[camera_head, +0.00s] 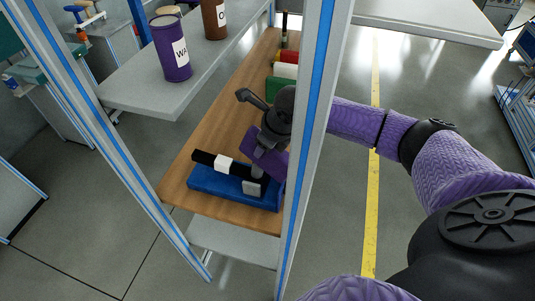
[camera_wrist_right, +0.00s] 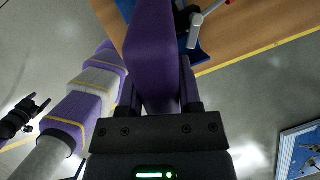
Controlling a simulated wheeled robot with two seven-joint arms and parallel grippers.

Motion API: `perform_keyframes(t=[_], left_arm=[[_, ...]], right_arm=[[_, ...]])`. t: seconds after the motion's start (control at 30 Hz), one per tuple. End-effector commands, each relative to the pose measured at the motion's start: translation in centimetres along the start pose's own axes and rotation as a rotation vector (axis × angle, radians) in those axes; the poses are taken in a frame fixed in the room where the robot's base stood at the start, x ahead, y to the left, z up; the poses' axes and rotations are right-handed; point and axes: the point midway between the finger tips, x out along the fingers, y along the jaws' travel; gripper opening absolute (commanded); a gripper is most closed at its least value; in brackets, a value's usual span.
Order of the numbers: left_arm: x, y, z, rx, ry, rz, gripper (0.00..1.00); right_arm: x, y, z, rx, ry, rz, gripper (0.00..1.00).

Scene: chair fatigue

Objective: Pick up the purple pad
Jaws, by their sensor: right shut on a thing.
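The purple pad (camera_head: 262,150) is above the wooden shelf board, behind the rack's front post in the head view. My right gripper (camera_head: 258,168) is shut on it. In the right wrist view the purple pad (camera_wrist_right: 153,50) sits between the two fingers of my right gripper (camera_wrist_right: 160,92), tilted to the picture's vertical. The pad's lower end is hidden by the gripper body. My left gripper is not in the head view; a black part at the left edge of the wrist view may be it, but I cannot tell.
A blue block (camera_head: 215,181) lies below the gripper, with a black-and-white bar (camera_head: 224,163) over it. Green (camera_head: 280,89), white and red blocks lie farther back on the wooden board (camera_head: 222,122). A purple can (camera_head: 173,58) and brown can (camera_head: 214,18) stand on the grey shelf (camera_head: 140,97). Rack posts (camera_head: 310,125) stand close.

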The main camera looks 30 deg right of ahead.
Motion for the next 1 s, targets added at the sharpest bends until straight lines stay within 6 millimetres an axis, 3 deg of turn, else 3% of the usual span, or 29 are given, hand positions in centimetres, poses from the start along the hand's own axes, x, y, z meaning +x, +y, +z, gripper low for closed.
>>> perform_keyframes(t=[0.47,0.57,0.87,1.0], left_arm=[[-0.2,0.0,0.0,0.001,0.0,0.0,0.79],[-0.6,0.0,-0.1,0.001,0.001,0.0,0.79],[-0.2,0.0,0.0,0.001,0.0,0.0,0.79],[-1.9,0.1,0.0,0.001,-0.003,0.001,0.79]], right_arm=[[-0.2,0.0,0.1,0.0,-0.001,0.0,0.0],[-1.5,-0.1,0.7,0.0,-0.005,-0.001,0.0],[-8.4,-0.5,3.6,0.0,-0.006,-0.002,0.0],[-10.2,-0.4,4.3,0.071,0.033,-0.009,0.0]])
